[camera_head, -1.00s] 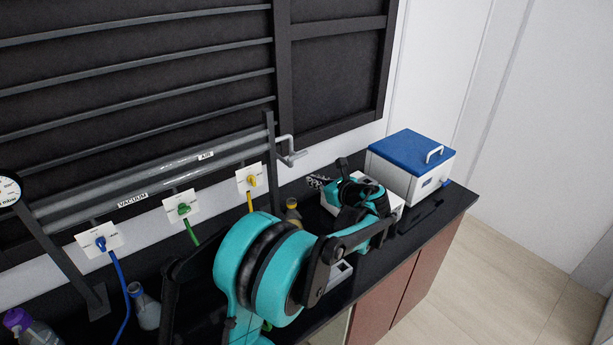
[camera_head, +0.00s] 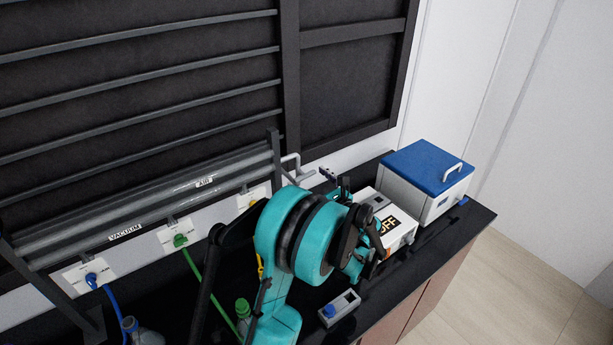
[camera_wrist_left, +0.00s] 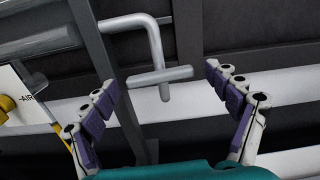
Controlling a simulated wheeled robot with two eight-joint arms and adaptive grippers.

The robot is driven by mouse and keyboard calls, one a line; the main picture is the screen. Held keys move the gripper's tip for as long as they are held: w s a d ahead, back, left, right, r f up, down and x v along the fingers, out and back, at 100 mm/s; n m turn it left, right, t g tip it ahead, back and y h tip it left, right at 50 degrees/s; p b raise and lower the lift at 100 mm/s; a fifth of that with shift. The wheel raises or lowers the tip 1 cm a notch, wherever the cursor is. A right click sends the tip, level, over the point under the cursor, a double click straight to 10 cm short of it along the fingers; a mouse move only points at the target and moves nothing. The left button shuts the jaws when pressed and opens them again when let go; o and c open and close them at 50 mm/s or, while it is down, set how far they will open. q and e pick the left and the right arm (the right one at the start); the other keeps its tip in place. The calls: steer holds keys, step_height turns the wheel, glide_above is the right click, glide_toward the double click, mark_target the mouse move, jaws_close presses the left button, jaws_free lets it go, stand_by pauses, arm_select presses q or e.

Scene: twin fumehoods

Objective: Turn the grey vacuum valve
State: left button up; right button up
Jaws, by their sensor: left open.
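My left gripper (camera_head: 334,178) is just right of the valve in the head view. In the left wrist view the left gripper (camera_wrist_left: 160,84) is open, one finger on each side of the handle and apart from it. Nothing is between the fingers in their grip. My right gripper is in no view.
A grey post (camera_head: 276,155) stands beside the valve. Blue (camera_head: 92,279), green (camera_head: 180,240) and yellow taps sit on wall plates at left. A white box marked OFF (camera_head: 402,236) and a blue-lidded box (camera_head: 428,167) stand on the black bench at right.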

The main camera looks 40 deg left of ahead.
arm_select(q)
steer(key=shift+w+a, duration=0.2)
steer(key=shift+a, duration=0.35)
steer(key=shift+a+r, duration=0.1)
steer(key=shift+a, duration=0.15)
steer(key=c, duration=1.2)
steer(key=shift+m+b, duration=0.3)
steer(key=shift+b, duration=0.1)
steer(key=shift+o, duration=0.2)
steer(key=o, duration=1.2)
steer(key=shift+c, duration=0.2)
